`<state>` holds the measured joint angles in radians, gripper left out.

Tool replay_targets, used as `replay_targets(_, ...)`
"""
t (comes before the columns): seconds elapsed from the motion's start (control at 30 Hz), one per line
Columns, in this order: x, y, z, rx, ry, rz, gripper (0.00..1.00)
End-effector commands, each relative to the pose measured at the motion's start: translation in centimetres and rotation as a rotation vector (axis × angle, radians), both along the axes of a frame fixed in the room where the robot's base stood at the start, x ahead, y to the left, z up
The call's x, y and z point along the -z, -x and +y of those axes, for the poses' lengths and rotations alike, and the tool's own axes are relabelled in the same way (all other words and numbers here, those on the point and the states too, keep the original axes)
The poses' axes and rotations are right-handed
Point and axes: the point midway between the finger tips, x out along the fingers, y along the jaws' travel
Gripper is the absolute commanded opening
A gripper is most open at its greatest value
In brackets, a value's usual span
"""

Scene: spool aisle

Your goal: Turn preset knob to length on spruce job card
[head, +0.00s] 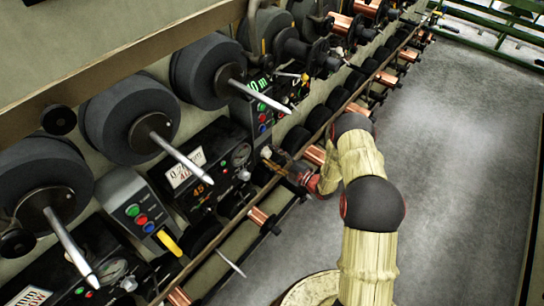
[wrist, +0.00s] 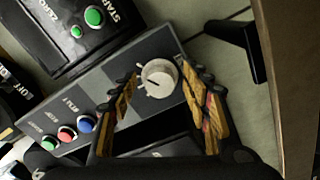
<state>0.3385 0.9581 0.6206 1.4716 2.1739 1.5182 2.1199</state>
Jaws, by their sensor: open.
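A pale round knob (wrist: 158,78) with a dark pointer mark sits on a dark grey panel (wrist: 110,85) in the wrist view. My gripper (wrist: 160,73) is open, one finger to each side of the knob, with no clear contact visible. In the head view my gripper (head: 268,158) reaches to the machine front, right of a black panel with a lit orange display (head: 201,190) that seems to read 45. A white card (head: 186,168) is on that panel; its small print is too blurred to read, and I cannot tell whether it is the spruce one.
Blue (wrist: 87,123), red (wrist: 66,134) and green (wrist: 48,143) buttons lie left of the knob. A black box with green buttons (wrist: 94,16) is above. Spindles (head: 180,157) stick out from dark spools. Copper spools (head: 314,155) line the rail. The floor (head: 450,130) is clear.

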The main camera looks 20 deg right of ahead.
Motion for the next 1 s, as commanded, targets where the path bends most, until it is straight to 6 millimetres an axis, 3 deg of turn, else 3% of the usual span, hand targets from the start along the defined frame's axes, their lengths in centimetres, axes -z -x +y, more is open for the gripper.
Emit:
replay_targets(0.43, 0.0, 1.0, -0.9, 0.002, -0.001, 0.001, 0.49)
replay_targets(0.8, 0.0, 6.8, -5.1, 0.004, 0.0, 0.001, 0.49)
replay_targets(1.0, 0.0, 9.0, -6.6, 0.002, 0.0, 0.0, 0.49)
